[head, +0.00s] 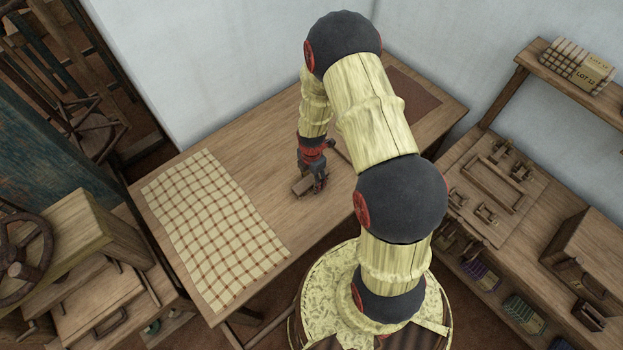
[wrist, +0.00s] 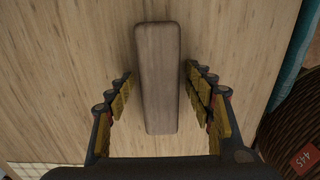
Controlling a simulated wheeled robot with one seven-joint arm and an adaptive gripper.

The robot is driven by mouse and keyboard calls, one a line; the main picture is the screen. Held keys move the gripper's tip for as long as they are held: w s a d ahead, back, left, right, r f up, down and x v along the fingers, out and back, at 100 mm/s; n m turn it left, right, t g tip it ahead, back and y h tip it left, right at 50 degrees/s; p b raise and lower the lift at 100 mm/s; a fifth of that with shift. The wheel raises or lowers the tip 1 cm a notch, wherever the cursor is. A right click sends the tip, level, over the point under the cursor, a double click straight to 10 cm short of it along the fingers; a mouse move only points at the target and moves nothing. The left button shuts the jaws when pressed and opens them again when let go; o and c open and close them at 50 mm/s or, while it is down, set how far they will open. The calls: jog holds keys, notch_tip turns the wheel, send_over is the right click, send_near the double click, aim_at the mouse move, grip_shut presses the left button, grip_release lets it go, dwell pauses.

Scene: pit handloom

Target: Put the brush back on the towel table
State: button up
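The brush (wrist: 158,75) shows as a plain brown wooden block in the wrist view, lengthwise between my fingers. It appears to lie on the wooden table top; any bristles are hidden underneath. My gripper (wrist: 158,100) is open, with a gap between each finger and the block. In the head view my gripper (head: 319,184) is low over the middle of the table (head: 262,165), and the brush (head: 302,186) shows at its left side. A checked towel (head: 212,232) lies flat on the left part of this table.
A dark brown mat (head: 412,92) lies on the table's far right end. A side bench (head: 500,190) with small wooden parts stands at right. Loom woodwork (head: 85,240) is at left. A ribbed brown thing with a red tag (wrist: 304,158) is beyond the table edge.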

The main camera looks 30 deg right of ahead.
jog(key=shift+o, duration=0.3)
notch_tip(320, 180, up, 12)
jog(key=p, duration=0.1)
notch_tip(320, 180, up, 12)
jog(key=m+t, duration=0.1)
jog(key=m, duration=0.3)
send_over(311, 179)
jog(key=a, duration=0.2)
jog(key=s+a+r+m+t, duration=0.25)
jog(key=r+m, duration=0.35)
jog(key=r, duration=0.6)
jog(key=s+a+r+m+t, duration=0.1)
jog(key=s+a+r+m, duration=0.1)
jog(key=s+r+m, duration=0.3)
jog(key=s+a+r+m+t, duration=0.1)
jog(key=s+a+r+m, duration=0.1)
jog(key=s+r+m, duration=0.3)
jog(key=s+r, duration=0.3)
jog(key=s, duration=0.2)
jog(key=shift+a, duration=0.4)
jog(key=shift+s, duration=0.1)
